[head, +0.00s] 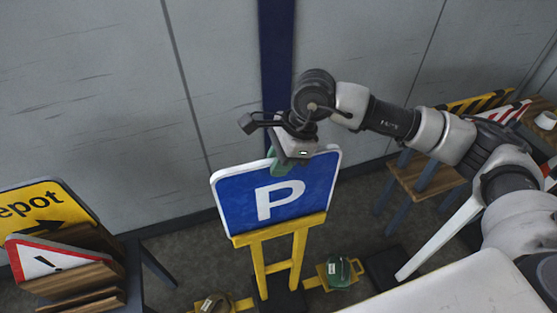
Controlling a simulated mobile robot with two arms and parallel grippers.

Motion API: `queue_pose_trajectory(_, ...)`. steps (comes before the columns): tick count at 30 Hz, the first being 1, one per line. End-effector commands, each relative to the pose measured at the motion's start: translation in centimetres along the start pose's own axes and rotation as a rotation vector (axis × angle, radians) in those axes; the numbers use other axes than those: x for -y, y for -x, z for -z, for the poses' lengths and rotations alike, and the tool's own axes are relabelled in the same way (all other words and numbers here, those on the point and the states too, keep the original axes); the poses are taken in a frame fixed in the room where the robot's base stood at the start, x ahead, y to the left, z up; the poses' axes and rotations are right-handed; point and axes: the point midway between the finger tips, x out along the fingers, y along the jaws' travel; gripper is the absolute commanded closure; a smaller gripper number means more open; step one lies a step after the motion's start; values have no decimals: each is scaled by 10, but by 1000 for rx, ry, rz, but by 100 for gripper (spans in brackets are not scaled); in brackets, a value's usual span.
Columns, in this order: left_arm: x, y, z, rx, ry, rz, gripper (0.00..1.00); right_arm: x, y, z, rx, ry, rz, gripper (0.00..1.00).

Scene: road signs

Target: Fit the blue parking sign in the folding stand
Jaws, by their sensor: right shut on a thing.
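The blue parking sign (236,197) has a white P and a white border. It stands nearly upright, slightly tilted in the picture, at the top of the yellow folding stand (301,252). Its lower edge meets the stand's top crossbar; I cannot tell whether it is seated in it. My right gripper (282,160) is shut on the top edge of the sign, near its middle. The fingertips are partly hidden by the gripper body. My left gripper is not in view.
A yellow depot sign (38,207) and a red-bordered warning triangle (60,256) stand in a wooden rack at the left. Small items lie on the floor around the stand's feet.

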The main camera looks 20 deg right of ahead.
Motion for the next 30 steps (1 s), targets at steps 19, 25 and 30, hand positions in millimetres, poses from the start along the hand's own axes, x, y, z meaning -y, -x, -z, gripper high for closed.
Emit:
queue_pose_trajectory(19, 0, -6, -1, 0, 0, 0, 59, 0, -2, 1, 1, 1, 2, 59)
queue_pose_trajectory(25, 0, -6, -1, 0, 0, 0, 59, 0, -3, 1, 1, 1, 1, 53)
queue_pose_trajectory(30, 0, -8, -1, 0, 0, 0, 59, 0, -1, 2, -1, 0, 0, 53)
